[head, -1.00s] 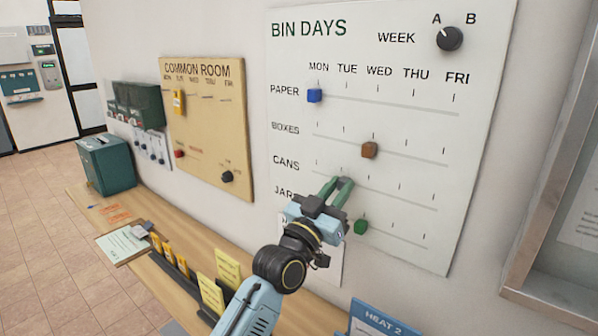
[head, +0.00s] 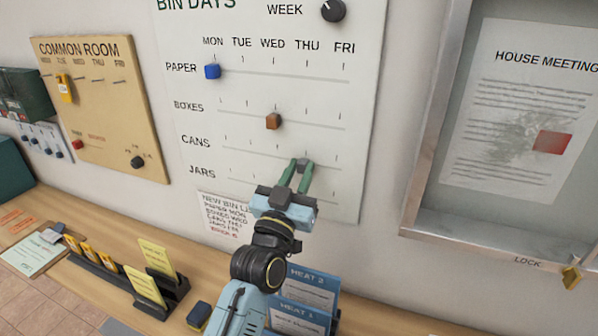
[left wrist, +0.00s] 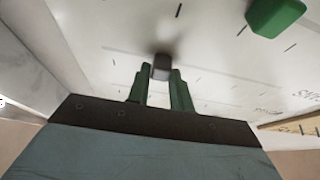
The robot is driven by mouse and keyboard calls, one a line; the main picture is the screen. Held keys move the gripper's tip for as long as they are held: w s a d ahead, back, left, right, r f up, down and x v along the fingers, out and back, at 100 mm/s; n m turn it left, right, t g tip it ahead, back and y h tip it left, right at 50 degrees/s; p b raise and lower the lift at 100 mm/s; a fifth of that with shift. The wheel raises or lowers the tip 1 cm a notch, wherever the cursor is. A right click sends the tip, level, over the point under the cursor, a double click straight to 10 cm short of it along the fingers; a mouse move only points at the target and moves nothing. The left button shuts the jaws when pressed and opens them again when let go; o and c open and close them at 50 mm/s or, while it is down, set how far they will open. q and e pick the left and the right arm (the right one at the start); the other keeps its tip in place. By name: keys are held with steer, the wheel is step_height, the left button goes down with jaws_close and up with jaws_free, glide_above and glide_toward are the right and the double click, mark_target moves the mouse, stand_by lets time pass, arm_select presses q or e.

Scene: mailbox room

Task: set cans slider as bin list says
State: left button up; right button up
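The white BIN DAYS board (head: 300,100) hangs on the wall. The grey cans slider (head: 303,163) sits on the CANS row at about the THU column. My left gripper (head: 303,164) has its green fingers on both sides of it; the left wrist view shows the cans slider (left wrist: 161,66) between the fingertips. The bin list (head: 222,215) hangs below the board, partly covered by my arm; its cans line appears to read THU. The green jars slider (left wrist: 275,15) shows in the left wrist view and is hidden in the head view. My right gripper is not in view.
The blue paper slider (head: 212,71) is at MON and the brown boxes slider (head: 273,121) near WED. The week knob (head: 333,10) is above. A framed notice case (head: 425,120) stands right of the board. A wooden counter (head: 375,318) with card holders runs below.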

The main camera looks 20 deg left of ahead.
arm_select(q)
steer(key=o, duration=0.4)
steer(key=shift+c, duration=0.2)
steer(key=b+v, duration=0.2)
steer(key=v, duration=1.1)
steer(key=shift+s+b, duration=0.2)
steer(key=shift+b, duration=0.15)
steer(key=shift+a, duration=0.1)
